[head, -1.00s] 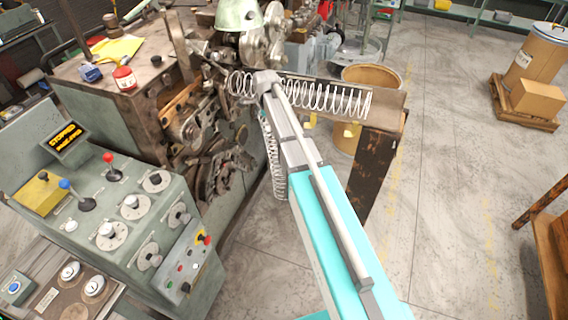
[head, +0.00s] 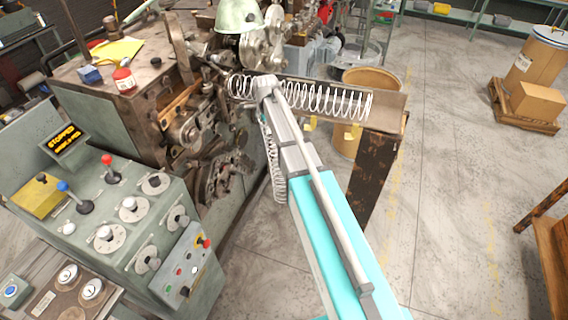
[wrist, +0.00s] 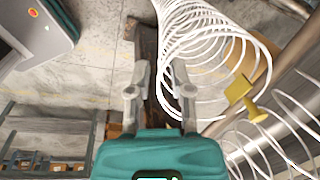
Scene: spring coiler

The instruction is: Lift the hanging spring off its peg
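The hanging spring (wrist: 205,55) is a white wire coil, seen nearly end-on in the wrist view, right of centre. In the head view it hangs (head: 276,165) below the trough, partly behind my arm. A yellow peg (wrist: 243,98) shows just right of its near coils; how the top coil sits on it is unclear. My gripper (wrist: 160,72) is open, its two grey fingers apart with floor and a dark post behind the gap. The right finger overlaps the spring's left edge; I cannot tell whether they touch. The fingers are hidden in the head view.
A second spring (head: 330,100) lies along the metal trough (head: 385,110). The coiler machine (head: 205,130) stands left, with its control panel (head: 130,215) in front. A drum (head: 370,78) stands behind the trough.

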